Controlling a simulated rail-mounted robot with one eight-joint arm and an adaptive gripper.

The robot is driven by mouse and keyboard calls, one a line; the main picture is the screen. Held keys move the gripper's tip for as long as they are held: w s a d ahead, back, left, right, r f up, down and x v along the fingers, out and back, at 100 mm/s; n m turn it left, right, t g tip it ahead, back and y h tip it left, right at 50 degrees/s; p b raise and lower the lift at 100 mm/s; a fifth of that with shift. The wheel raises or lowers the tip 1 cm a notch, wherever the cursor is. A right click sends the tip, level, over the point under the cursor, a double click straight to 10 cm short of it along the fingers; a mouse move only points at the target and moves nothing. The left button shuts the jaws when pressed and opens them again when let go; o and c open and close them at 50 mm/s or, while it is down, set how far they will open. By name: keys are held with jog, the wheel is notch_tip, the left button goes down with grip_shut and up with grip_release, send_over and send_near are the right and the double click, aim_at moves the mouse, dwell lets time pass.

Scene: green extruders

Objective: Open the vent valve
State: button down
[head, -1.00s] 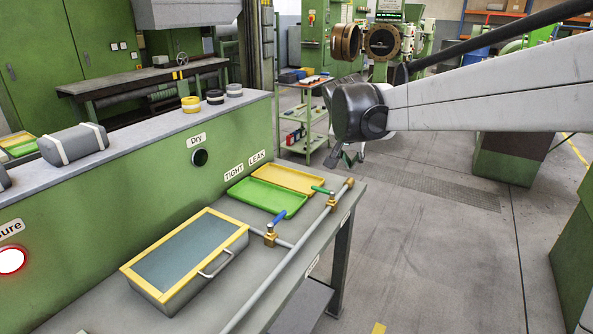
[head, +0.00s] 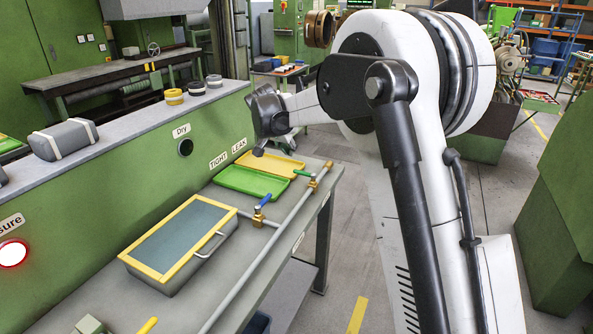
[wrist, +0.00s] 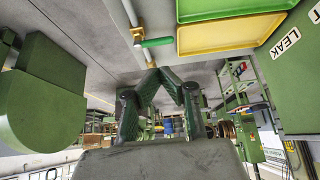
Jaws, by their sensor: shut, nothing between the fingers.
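Two small valves with brass fittings sit on the grey pipe (head: 280,211) along the bench. One has a green handle (head: 302,173); the nearer one has a blue handle (head: 265,200). I cannot read which is the vent valve. My gripper (head: 259,152) is above the far end of the bench, left of the green handle in the head view, touching nothing. In the wrist view my gripper (wrist: 158,70) has its fingertips together and empty. The green handle (wrist: 158,42) lies just beyond them there, beside its brass fitting (wrist: 137,33). The blue handle is not visible there.
A green tray (head: 250,183) and a yellow tray (head: 270,164) lie by the TIGHT and LEAK labels. A yellow-rimmed box (head: 233,212) with a handle stands nearer. My arm covers much of the right side.

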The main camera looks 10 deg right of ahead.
aim_at(300, 172)
jog(key=shift+d, duration=0.1)
jog(key=x, duration=1.4)
jog(key=shift+d, duration=0.1)
